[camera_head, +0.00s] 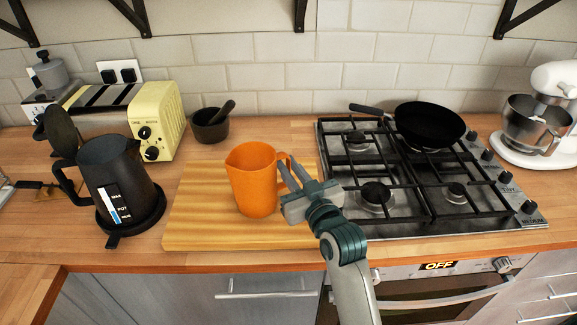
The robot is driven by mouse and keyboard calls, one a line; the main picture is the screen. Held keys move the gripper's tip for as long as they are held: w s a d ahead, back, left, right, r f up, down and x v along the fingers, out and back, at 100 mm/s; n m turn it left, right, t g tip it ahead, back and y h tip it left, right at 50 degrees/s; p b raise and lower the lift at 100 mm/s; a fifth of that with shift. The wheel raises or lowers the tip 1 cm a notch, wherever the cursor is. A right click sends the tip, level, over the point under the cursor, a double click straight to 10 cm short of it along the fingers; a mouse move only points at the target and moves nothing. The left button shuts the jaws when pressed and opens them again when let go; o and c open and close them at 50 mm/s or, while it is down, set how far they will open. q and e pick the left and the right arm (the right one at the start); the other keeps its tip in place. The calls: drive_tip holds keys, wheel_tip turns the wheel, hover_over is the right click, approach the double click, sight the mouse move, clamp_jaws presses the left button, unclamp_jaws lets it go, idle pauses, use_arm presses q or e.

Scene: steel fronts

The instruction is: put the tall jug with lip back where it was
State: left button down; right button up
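The tall orange jug with lip (255,183) is upright at the right part of the wooden board (196,215). Its lip faces left and its handle faces right. I cannot tell whether its base touches the board. My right gripper (295,173) is at the jug's handle, with its two fingers reaching up at the handle and partly covering it. A narrow gap shows between the fingers, and I cannot tell whether they press on the handle. My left gripper is not in view.
A black kettle (118,180) with its lid up stands left of the board. A yellow toaster (158,120) and a dark mortar (210,126) are behind. The gas hob (404,210) with a black pan (429,122) is on the right. The board's left half is bare.

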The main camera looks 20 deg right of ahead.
drive_tip(key=shift+o, duration=0.5)
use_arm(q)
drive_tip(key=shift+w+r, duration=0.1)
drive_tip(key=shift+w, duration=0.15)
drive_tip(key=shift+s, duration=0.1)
use_arm(e)
drive_tip(key=shift+r, duration=0.15)
